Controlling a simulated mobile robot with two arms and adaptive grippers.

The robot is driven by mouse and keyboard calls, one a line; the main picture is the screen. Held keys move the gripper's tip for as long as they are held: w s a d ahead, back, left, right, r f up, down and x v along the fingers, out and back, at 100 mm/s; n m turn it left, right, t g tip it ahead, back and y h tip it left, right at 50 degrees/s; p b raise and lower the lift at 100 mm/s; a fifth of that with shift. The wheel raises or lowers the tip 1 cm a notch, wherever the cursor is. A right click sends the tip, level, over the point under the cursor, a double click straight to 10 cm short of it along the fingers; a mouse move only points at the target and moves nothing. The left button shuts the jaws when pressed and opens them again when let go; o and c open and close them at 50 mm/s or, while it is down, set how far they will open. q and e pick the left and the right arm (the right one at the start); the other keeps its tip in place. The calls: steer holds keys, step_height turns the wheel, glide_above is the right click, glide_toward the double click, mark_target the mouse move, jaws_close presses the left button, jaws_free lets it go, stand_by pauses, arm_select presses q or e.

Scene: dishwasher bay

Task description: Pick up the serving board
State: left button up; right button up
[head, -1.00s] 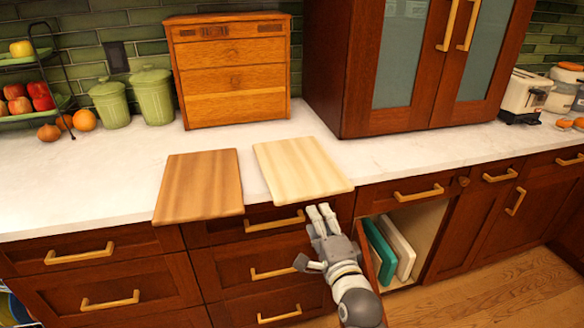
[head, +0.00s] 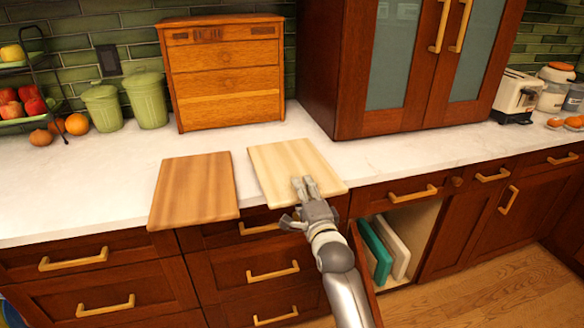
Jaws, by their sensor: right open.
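Two wooden boards lie flat on the white counter, each reaching its front edge. The darker brown board (head: 194,189) is on the left. The pale board (head: 285,165) is to its right. I cannot tell which of them is the serving board. My right gripper (head: 305,186) is open and empty, with its fingers at the front part of the pale board and covering a bit of it. I cannot tell whether the fingers touch the board. My left gripper is not in view.
A wooden drawer box (head: 225,72) and green canisters (head: 148,97) stand behind the boards. A glass-door cabinet (head: 397,60) rises at the right. Below, an open compartment holds a teal board (head: 375,251) and a white board (head: 394,246). Clear counter lies left of the brown board.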

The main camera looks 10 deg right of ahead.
jaws_close()
steer(key=shift+w+r, duration=0.1)
steer(key=shift+r, duration=0.1)
stand_by(0.3)
